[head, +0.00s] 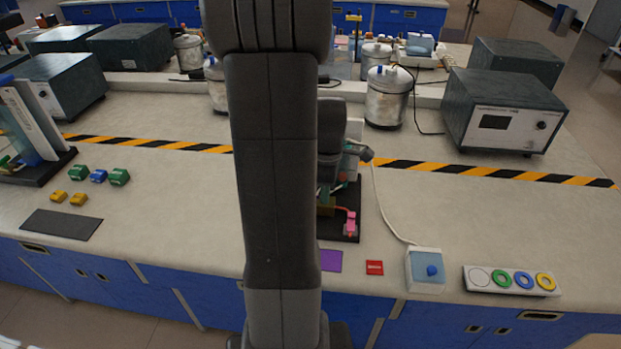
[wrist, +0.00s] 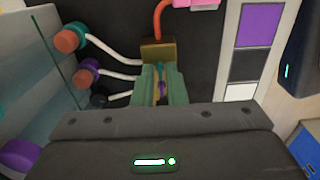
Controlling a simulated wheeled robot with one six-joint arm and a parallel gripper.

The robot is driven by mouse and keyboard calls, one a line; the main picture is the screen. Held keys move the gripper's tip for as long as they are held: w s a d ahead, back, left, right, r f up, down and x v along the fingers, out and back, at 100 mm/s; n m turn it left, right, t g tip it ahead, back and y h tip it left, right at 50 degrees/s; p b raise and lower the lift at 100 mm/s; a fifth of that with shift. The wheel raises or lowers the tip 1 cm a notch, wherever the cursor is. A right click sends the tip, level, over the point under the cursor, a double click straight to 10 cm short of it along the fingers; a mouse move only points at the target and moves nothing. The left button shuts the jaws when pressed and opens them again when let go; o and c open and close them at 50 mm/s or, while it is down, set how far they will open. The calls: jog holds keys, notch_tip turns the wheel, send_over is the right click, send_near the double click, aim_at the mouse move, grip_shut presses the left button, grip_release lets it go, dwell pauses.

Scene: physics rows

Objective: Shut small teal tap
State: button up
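In the wrist view my gripper (wrist: 161,88) points at a brown block (wrist: 158,50) on a dark board. Its two greenish fingers stand close together with a narrow gap. A tiny teal and purple part shows in that gap; I cannot tell whether the fingers touch it or whether it is the small teal tap. A larger teal fitting with an orange end (wrist: 72,37) sits at the upper left, apart from my gripper, with a white hose running to the right. In the head view my arm hides most of this rig.
A purple fitting with an orange end (wrist: 84,75) sits below the teal one, beside a clear panel (wrist: 30,75). A pink part (head: 350,222) stands at the rig's front.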

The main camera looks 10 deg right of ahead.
grip_shut()
jog(key=m, duration=0.7)
jog(key=shift+p, duration=0.3)
